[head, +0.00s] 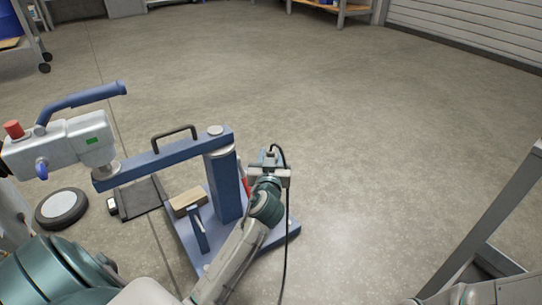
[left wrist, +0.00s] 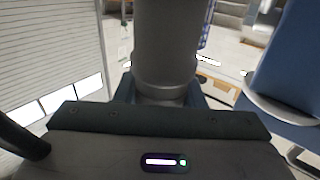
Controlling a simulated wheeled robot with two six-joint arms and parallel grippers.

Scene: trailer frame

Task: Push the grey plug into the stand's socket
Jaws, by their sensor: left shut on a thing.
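The stand is a blue post (head: 224,188) on a blue base plate, with a blue arm (head: 165,158) reaching left. My left gripper (head: 269,160) is just right of the post and shut on the grey plug. In the left wrist view the plug (left wrist: 165,50) is a thick grey cylinder between the jaws, and part of the blue stand (left wrist: 288,60) shows at the right. A black cable (head: 287,225) loops over the gripper and hangs down to the floor. The socket and the plug's front end cannot be made out.
A grey machine head (head: 62,145) with a blue handle sits at the left end of the stand's arm. A wheel (head: 62,208) and a wooden block (head: 188,202) are low at the left. A grey metal frame (head: 490,215) is at the right. The floor beyond is clear.

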